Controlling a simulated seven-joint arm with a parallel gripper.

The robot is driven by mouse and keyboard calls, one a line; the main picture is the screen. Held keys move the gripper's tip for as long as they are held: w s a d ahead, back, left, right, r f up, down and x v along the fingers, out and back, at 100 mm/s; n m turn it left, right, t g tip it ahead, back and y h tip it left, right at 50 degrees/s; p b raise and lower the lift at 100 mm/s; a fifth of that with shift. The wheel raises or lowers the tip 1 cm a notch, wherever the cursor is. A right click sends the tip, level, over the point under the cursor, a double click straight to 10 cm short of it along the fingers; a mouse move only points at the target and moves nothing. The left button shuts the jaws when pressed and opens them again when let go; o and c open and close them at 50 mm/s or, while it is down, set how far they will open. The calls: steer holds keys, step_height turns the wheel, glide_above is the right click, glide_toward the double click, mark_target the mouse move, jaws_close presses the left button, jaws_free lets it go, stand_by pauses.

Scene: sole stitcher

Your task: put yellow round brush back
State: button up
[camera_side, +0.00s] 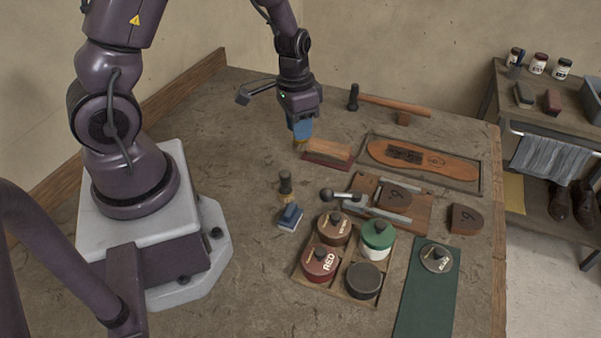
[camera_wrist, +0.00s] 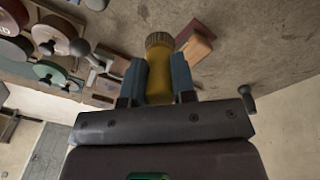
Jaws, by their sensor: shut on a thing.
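The yellow round brush (camera_wrist: 159,78) is held between the two blue fingers of my gripper (camera_wrist: 158,82) in the wrist view. Its ribbed tan end points away from the palm. In the side view, my gripper (camera_side: 302,130) hangs over the back of the bench, shut on the brush. Only a small yellow-brown part of the brush (camera_side: 300,144) shows below the fingers, close to the left end of a wooden block with a red base (camera_side: 328,152). I cannot tell whether the brush touches the bench.
A wooden tray holds several round tins, including a red one (camera_side: 321,262) and a green one (camera_side: 378,240). A dark-handled brush (camera_side: 285,187) and a blue-topped brush (camera_side: 290,217) stand nearer. A hammer (camera_side: 390,104) and framed sole (camera_side: 423,162) lie right.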

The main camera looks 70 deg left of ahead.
steer(key=shift+w, duration=0.15)
steer(key=shift+f+g+y, duration=0.25)
steer(key=shift+g+y, duration=0.05)
step_height(320, 180, down, 8)
steer(key=shift+r, duration=0.25)
steer(key=o, duration=0.9)
steer(key=shift+f, duration=0.15)
